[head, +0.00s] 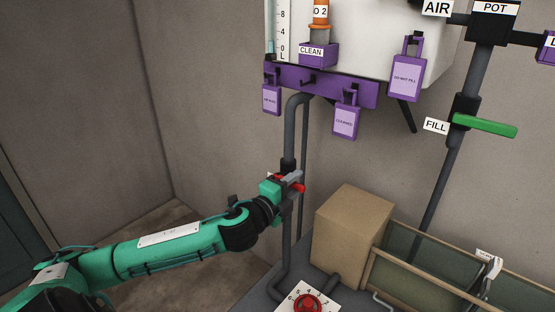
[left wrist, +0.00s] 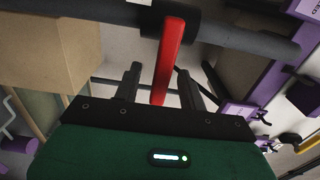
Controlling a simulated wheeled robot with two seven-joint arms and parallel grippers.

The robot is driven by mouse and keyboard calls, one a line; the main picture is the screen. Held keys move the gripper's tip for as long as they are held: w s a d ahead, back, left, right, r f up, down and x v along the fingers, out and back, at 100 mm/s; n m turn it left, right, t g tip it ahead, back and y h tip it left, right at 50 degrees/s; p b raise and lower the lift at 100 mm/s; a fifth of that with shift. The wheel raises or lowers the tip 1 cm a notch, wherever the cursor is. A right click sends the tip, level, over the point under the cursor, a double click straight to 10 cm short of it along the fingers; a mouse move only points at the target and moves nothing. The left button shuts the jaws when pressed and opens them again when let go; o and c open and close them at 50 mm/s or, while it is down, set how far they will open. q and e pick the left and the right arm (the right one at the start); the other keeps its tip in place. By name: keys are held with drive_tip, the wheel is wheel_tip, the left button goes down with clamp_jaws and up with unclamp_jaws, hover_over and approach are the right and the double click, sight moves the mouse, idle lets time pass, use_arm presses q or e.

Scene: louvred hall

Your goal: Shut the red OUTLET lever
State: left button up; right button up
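The red lever (left wrist: 167,60) is on a dark valve body on the grey pipe (left wrist: 80,12) in the left wrist view. It stands out across the pipe, roughly square to it. No OUTLET label is readable. In the head view only bits of red (head: 298,188) show around my left gripper (head: 291,182), which is at the upright pipe below the tank. In the left wrist view the gripper's dark fingers (left wrist: 160,88) are apart, one on each side of the lever, with gaps showing. My right gripper is in neither view.
A cardboard box (head: 349,226) stands right of the pipe, beside wooden-edged bins (head: 418,244). A red knob (head: 307,303) on a numbered plate is below. The green FILL lever (head: 485,126) is farther right. Purple tags (head: 346,122) hang under the white tank (head: 366,35).

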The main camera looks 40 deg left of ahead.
use_arm(q)
drive_tip(key=s+b, duration=0.2)
drive_tip(key=s, duration=0.5)
drive_tip(key=shift+a, duration=0.25)
drive_tip(key=shift+s, duration=0.1)
drive_tip(key=s+a+p, duration=0.1)
drive_tip(key=s+p, duration=0.7)
drive_tip(key=s, duration=0.5)
drive_tip(key=shift+s, duration=0.3)
idle(0.5)
